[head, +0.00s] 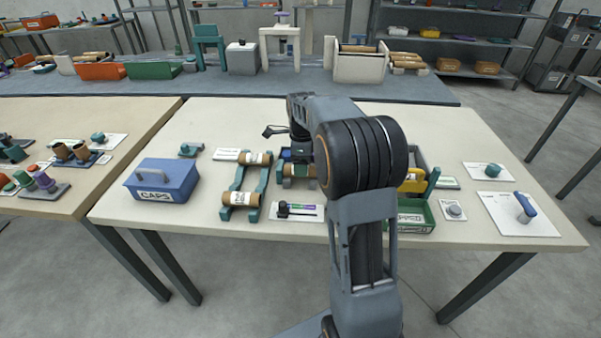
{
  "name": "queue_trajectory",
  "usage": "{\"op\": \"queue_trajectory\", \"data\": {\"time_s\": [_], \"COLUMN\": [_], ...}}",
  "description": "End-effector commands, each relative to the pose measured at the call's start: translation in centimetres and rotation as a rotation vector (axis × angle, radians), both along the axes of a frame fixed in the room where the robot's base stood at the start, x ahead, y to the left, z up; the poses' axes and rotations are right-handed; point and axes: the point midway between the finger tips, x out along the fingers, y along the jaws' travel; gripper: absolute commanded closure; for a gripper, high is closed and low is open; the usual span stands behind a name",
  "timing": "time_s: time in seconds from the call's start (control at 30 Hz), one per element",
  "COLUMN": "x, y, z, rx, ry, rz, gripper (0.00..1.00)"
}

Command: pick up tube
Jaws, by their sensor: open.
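A teal rack (264,184) stands left of my arm. It bears two brown cardboard tubes with white labels: the rear tube (267,158) and the front tube (227,198), whose label seems to read 24. To the right is a teal cradle (281,170) with a brown piece (312,170) that looks like a tube, partly hidden by my arm. My gripper (297,172) points down at this cradle, with its jaws open. The fingertips are small and partly hidden, so I cannot tell whether they touch or surround the brown piece.
A blue CAPS box (154,195) stands at the left. A green crate (416,217) with yellow and dark items stands right of my arm. A small card with a dark tool (297,211) lies in front. The table's right side holds white mats (510,228) with small parts.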

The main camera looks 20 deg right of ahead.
Motion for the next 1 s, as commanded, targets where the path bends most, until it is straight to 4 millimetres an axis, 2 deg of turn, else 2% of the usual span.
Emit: {"op": "queue_trajectory", "data": {"time_s": [0.03, 0.2, 0.53, 1.0], "x": [0.0, 0.0, 0.0, 0.0], "y": [-0.1, -0.1, 0.0, 0.0], "z": [-0.9, -2.5, -2.8, -2.8], "rx": [0.001, 0.000, 0.000, 0.000], "ry": [0.003, 0.001, 0.000, 0.000], "rz": [0.000, 0.000, 0.000, 0.000], "gripper": [0.28, 0.28, 0.29, 0.74]}}
